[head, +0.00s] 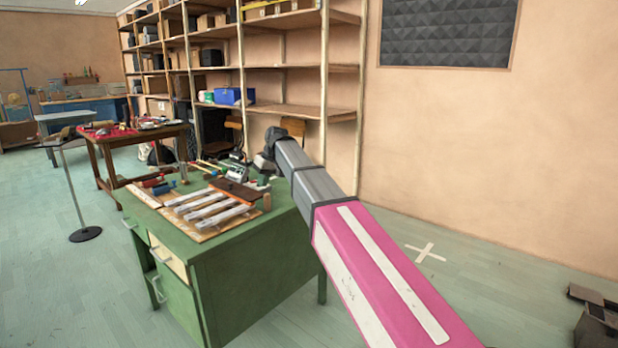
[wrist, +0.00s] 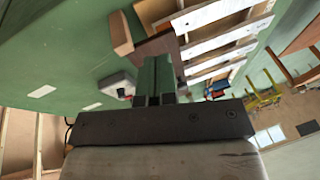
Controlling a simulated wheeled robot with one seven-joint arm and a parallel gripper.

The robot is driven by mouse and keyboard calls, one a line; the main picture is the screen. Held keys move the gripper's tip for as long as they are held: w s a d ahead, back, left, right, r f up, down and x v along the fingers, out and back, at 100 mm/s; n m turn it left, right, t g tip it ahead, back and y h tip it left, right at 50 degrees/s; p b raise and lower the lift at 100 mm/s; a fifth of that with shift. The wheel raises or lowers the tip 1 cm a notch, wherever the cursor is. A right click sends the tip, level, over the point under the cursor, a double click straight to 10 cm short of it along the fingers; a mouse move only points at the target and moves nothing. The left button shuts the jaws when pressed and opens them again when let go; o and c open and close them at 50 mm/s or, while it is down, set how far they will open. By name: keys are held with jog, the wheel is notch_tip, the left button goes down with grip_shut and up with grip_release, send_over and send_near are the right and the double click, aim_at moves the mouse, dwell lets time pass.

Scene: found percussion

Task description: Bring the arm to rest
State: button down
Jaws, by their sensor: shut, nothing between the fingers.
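My arm reaches from the lower right of the head view, with a pink link and grey segments, toward the back right corner of the green desk (head: 255,262). Its far end is small there, and the fingers cannot be made out. In the wrist view my gripper (wrist: 156,72) shows as two dark green fingers close together, shut and empty. Beyond them are the green desk top (wrist: 75,60), a brown block (wrist: 120,33) and pale metal bars (wrist: 215,32). I cannot judge the gripper's height over the desk.
The desk carries metal bars on a board (head: 205,208), mallets and small tools. Tall wooden shelves (head: 290,110) stand behind it along the wall. A brown table (head: 105,165) and a stand with a round base (head: 86,234) are at left. Floor right of the desk is clear near a white cross (head: 425,252).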

jog(key=s+d+f+m+h, duration=0.1)
jog(key=s+d+f+m, duration=0.1)
jog(key=s+d+f, duration=0.5)
jog(key=s+d+f+m+h, duration=0.15)
jog(key=s+d+f, duration=0.25)
jog(key=d+f, duration=0.7)
jog(key=s+d+f+m, duration=0.3)
jog(key=s+d+f, duration=0.2)
jog(key=d+f, duration=0.45)
jog(key=s+d+f+m+h, duration=0.1)
jog(key=s+d+f+m, duration=0.1)
jog(key=s+d+f, duration=0.4)
jog(key=s+d, duration=0.2)
jog(key=s, duration=0.2)
jog(key=shift+d+f, duration=0.2)
jog(key=shift+d, duration=0.15)
jog(key=shift+s+h, duration=0.1)
jog(key=shift+h, duration=0.15)
